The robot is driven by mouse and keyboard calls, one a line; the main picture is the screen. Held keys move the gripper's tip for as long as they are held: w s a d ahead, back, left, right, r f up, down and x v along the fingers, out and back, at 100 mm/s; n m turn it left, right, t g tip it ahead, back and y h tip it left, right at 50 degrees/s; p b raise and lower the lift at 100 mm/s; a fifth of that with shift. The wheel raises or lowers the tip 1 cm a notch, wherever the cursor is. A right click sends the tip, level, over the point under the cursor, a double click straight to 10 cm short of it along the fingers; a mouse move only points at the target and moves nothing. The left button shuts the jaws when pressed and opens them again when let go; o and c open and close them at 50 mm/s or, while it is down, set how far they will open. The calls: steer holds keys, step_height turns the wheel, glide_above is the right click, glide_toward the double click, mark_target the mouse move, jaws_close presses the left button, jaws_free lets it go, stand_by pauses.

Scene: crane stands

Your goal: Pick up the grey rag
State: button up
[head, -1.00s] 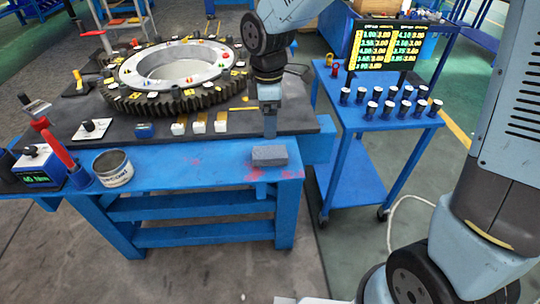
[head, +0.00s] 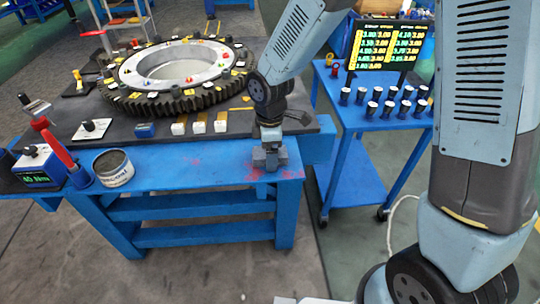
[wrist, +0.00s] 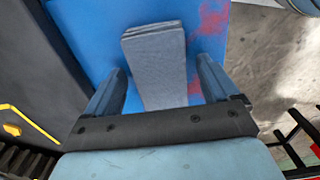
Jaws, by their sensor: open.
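The grey rag (wrist: 158,62) is a folded flat block on the blue bench top, near the bench's front right corner. In the head view the rag (head: 260,160) is partly hidden by my gripper (head: 270,158), which is right over it. In the wrist view my gripper (wrist: 160,88) is open. Its fingers stand on either side of the rag's near part, with a small gap on each side. I cannot tell exactly how far the fingertips are above the bench.
The blue bench (head: 190,160) carries a large gear ring (head: 175,75) on a dark mat, a tin (head: 113,168) and a torque tester (head: 38,168) at left. A blue cart (head: 370,116) with several dark cups stands at right. The bench around the rag is clear.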

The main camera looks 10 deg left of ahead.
steer(key=shift+f, duration=0.1)
steer(key=c, duration=1.2)
steer(key=shift+o, duration=0.2)
step_height(320, 180, up, 4)
steer(key=shift+s+d+f, duration=0.1)
steer(key=shift+s+d, duration=0.05)
steer(key=s+d+r, duration=0.7)
steer(key=s+r, duration=0.2)
steer(key=s, duration=0.2)
steer(key=shift+s+r, duration=0.15)
steer(key=shift+s, duration=0.1)
steer(key=shift+d, duration=0.1)
